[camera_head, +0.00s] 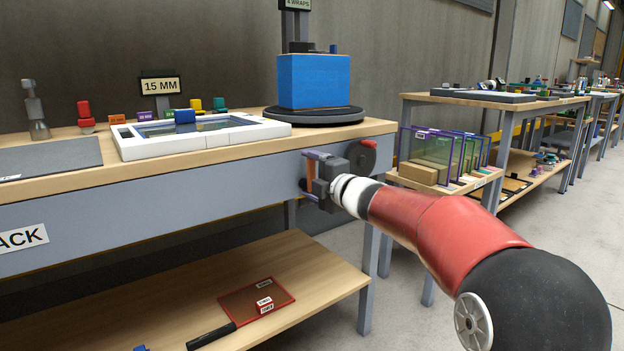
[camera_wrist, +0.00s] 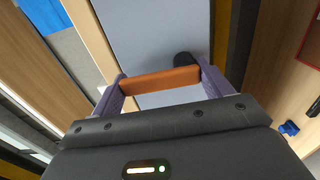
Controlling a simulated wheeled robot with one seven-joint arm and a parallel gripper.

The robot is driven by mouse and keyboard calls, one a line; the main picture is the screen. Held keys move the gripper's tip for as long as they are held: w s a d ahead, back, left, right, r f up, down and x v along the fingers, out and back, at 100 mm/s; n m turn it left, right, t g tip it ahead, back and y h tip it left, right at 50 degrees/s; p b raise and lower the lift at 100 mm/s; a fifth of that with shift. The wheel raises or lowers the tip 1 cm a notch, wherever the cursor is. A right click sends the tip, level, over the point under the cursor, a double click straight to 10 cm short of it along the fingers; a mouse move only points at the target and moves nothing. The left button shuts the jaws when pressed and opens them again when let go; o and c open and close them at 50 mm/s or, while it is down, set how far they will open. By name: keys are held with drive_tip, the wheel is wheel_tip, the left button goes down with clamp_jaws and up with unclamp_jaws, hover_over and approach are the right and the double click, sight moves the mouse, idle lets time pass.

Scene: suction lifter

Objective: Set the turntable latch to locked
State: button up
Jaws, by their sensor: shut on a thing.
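The latch appears as an orange bar (camera_head: 311,171) on the front face of the workbench, below the turntable. In the wrist view the orange bar (camera_wrist: 160,82) spans between the two purple fingers, with a dark round pivot (camera_wrist: 183,58) just beyond it. My gripper (camera_head: 310,176) is shut on the bar, one finger above and one below in the head view. The turntable (camera_head: 315,117) is a dark round disc on the bench top, carrying a blue-wrapped box (camera_head: 314,80). Any locked or unlocked marking is hidden or too small to read.
A dark piece with a red disc (camera_head: 369,144) sits at the bench corner, close to my wrist. A white frame (camera_head: 200,137) lies on the bench top left of the turntable. A lower shelf (camera_head: 300,285) and a rack of panels (camera_head: 440,152) stand nearby.

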idle(0.3)
drive_tip(key=o, duration=1.4)
drive_tip(key=shift+v, duration=3.95)
